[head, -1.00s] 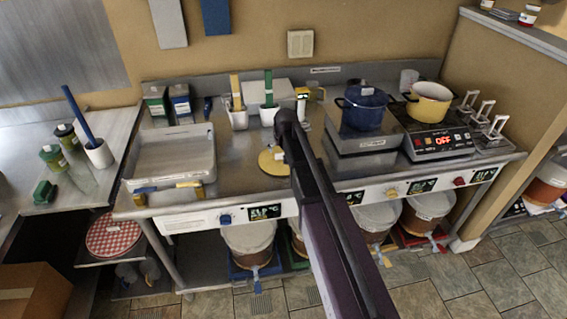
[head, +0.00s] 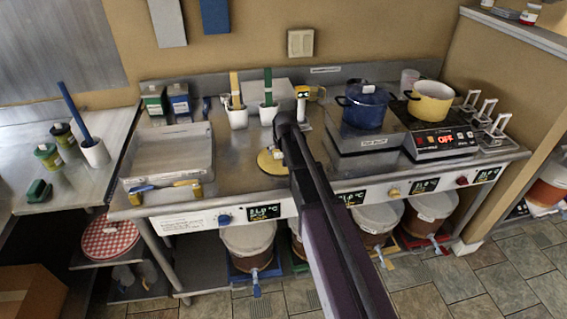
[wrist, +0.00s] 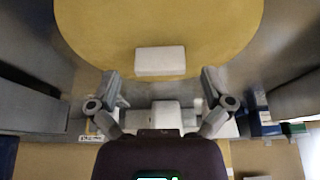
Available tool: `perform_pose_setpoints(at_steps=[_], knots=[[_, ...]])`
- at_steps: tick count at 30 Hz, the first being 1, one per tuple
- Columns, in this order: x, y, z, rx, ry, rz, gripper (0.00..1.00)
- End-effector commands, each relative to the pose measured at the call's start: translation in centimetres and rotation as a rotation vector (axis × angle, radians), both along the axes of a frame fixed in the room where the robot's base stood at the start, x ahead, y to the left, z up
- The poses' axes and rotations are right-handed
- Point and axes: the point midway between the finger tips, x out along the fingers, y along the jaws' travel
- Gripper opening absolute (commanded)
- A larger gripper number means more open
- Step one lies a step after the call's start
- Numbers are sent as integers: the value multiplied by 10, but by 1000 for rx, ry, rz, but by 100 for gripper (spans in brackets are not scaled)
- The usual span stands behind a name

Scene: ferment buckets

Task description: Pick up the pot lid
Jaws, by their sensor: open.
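The pot lid, a flat yellow disc (head: 268,163), lies on the metal counter in the middle of the head view, partly hidden behind my arm. In the wrist view the lid (wrist: 160,20) fills the top middle, and a white block-like handle (wrist: 160,61) shows near its lower edge. My gripper (wrist: 159,78) is open and empty. Its two fingers stand apart, left and right of the handle's line and just short of it in the picture. In the head view my arm hides the gripper.
A blue pot (head: 362,107) stands on a grey unit, right of the lid. A yellow pot (head: 431,101) stands on a hotplate (head: 440,140). White holders with tools (head: 237,117) stand behind the lid. A metal tray (head: 172,152) lies to the left.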

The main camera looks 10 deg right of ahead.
Motion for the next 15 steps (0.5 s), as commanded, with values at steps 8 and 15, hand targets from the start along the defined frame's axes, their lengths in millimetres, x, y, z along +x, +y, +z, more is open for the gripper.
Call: perform_pose_setpoints(at_steps=[8,15], knots=[[6,0,-15,0,0,0,100],[6,0,-15,0,0,0,100]])
